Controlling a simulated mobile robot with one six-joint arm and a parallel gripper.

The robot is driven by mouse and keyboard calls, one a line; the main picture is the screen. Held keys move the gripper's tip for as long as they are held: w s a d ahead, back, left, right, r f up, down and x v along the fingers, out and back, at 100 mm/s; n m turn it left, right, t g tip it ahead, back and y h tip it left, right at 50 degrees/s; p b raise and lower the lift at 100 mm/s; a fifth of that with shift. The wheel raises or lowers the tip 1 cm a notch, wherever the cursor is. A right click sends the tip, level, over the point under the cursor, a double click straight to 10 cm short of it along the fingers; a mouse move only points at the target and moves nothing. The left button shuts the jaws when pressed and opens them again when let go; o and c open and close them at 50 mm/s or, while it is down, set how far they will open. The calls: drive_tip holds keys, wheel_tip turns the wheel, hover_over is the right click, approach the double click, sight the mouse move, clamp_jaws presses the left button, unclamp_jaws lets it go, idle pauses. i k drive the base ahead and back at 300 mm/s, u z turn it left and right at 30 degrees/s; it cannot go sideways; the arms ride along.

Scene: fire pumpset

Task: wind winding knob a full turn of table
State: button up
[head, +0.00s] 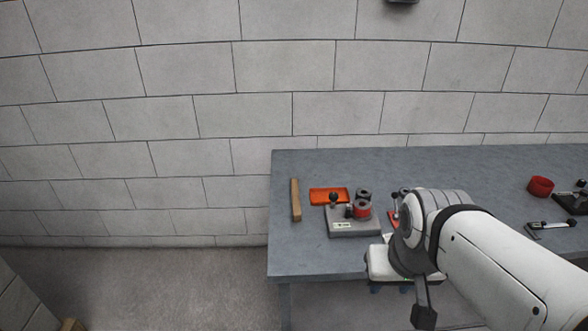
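A small grey winding device (355,228) sits on the table (320,258), left of my arm. A red spool-like cylinder (362,210) with dark parts sits on the device's right side. My arm comes in from the lower right and its wrist is just right of the device, in front of the table edge, apart from the knob. My gripper's fingers cannot be made out clearly.
An orange tray (322,196) lies behind the device and a wooden bar (296,200) to its left. My arm hides part of other items. A red ring (541,186) and a dark device (572,202) are at the right. The back of the table is clear; a block wall stands behind.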

sight(333, 196)
drive_tip(key=u, duration=0.1)
drive_tip(key=i, duration=1)
drive_tip(key=u, duration=0.05)
